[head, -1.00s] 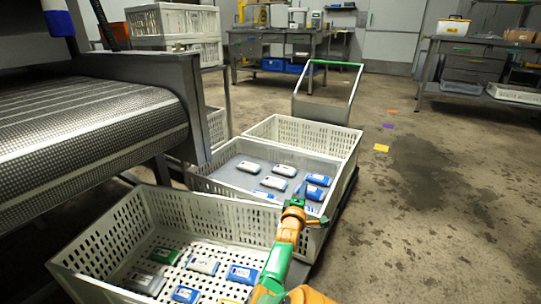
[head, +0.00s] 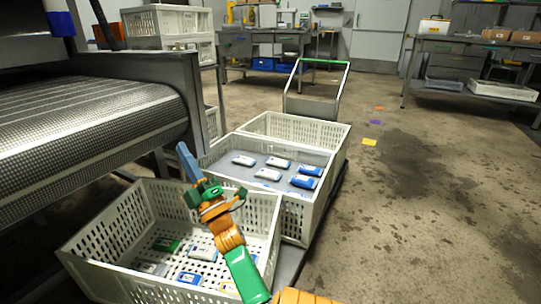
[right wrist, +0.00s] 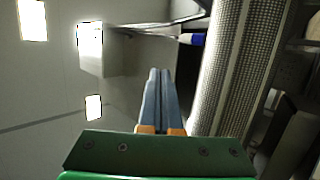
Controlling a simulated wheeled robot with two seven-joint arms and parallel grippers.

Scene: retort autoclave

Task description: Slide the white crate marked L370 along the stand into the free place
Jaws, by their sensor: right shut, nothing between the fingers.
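A near white crate (head: 108,228) with slotted walls holds several small packs on its floor. A farther white crate (head: 297,222) stands just behind it, with several white and blue packs on a grey sheet (head: 232,174). I cannot read an L370 mark on either crate. My right gripper (head: 183,147) is shut and empty, its blue-grey fingers pointing up and left above the place where the two crates meet. I cannot tell whether it touches a crate. The shut fingers also show in the right wrist view (right wrist: 158,72). My left gripper is not in view.
A mesh conveyor (head: 85,125) lies close on the left. White stacked crates (head: 165,22) stand behind it. A cart handle (head: 318,85) rises behind the farther crate. Workbenches (head: 265,45) stand at the back.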

